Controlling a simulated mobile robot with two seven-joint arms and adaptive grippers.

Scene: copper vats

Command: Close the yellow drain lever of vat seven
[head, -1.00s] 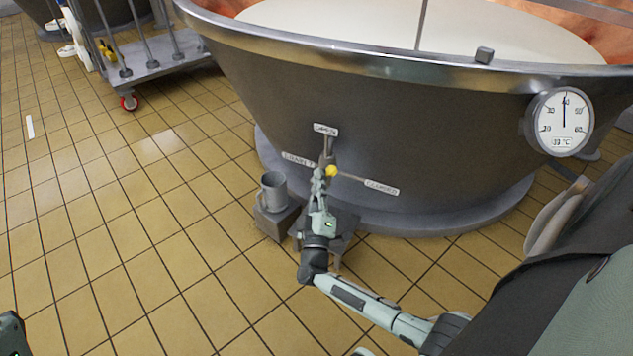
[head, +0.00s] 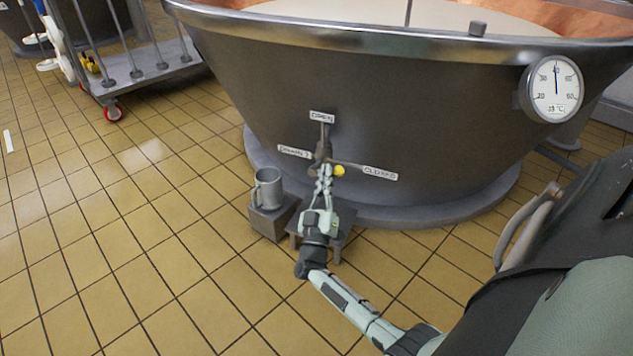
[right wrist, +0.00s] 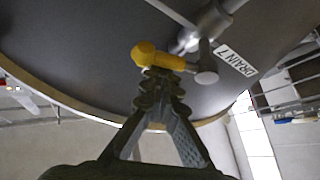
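The yellow drain lever (head: 339,170) sits low on the front of the vat (head: 400,120), by the DRAIN 7 label (head: 294,152). Its yellow knob shows between the OPEN label (head: 321,117) above and the CLOSED label (head: 380,173) to the right, just left of the latter. My right gripper (head: 324,182) is at the lever, left of and below the knob. In the right wrist view the fingertips (right wrist: 160,78) are together, right against the yellow handle (right wrist: 160,58), which lies across beyond them and not between them. My left gripper is out of view.
A low stool (head: 342,220) is beneath the gripper. A dial thermometer (head: 553,90) juts from the vat at right. A wheeled cart (head: 135,80) is at upper left.

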